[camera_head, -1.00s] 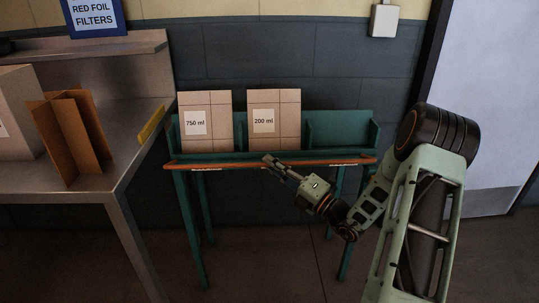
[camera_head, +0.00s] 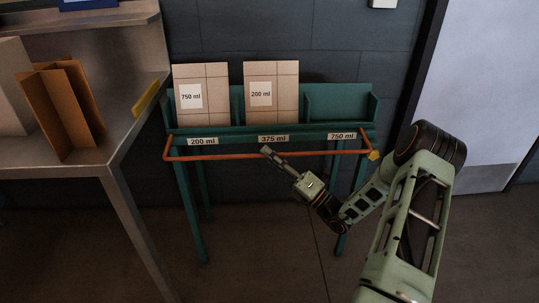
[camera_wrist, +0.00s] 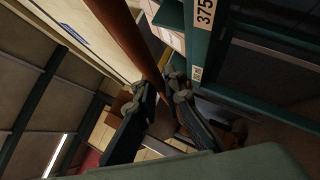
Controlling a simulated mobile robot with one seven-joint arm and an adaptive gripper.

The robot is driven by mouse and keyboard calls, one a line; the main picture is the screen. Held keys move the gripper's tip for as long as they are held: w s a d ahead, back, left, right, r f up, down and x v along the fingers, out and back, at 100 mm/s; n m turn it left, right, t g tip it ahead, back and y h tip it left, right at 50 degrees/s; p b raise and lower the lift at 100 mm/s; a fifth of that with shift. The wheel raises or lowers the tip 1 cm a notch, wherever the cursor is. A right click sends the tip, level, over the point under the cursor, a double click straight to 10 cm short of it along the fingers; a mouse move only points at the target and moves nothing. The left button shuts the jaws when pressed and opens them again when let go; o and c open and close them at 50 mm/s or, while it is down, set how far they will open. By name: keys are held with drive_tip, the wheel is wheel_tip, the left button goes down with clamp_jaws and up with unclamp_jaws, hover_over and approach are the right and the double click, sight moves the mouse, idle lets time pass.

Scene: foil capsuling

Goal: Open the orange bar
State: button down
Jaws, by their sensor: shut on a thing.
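The orange bar (camera_head: 215,157) runs across the front of the green rack (camera_head: 345,112). It sits lower than the rack's label strip and out in front of it, with its bent ends going back to the rack. My gripper (camera_head: 266,152) is shut on the bar near its middle. In the wrist view the bar (camera_wrist: 128,38) comes down from the top to between the fingers (camera_wrist: 160,92), which hide part of it.
Labels 200 ml, 375 ml and 750 ml show on the rack front. A 750 ml box (camera_head: 213,85) stands in the left bay and a 200 ml box (camera_head: 284,82) in the middle; the right bay is empty. A steel table (camera_head: 100,150) stands at the left.

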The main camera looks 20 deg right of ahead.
idle(0.3)
drive_tip(key=c, duration=2)
unclamp_jaws()
drive_tip(key=v, duration=1.2)
drive_tip(key=shift+d, duration=0.1)
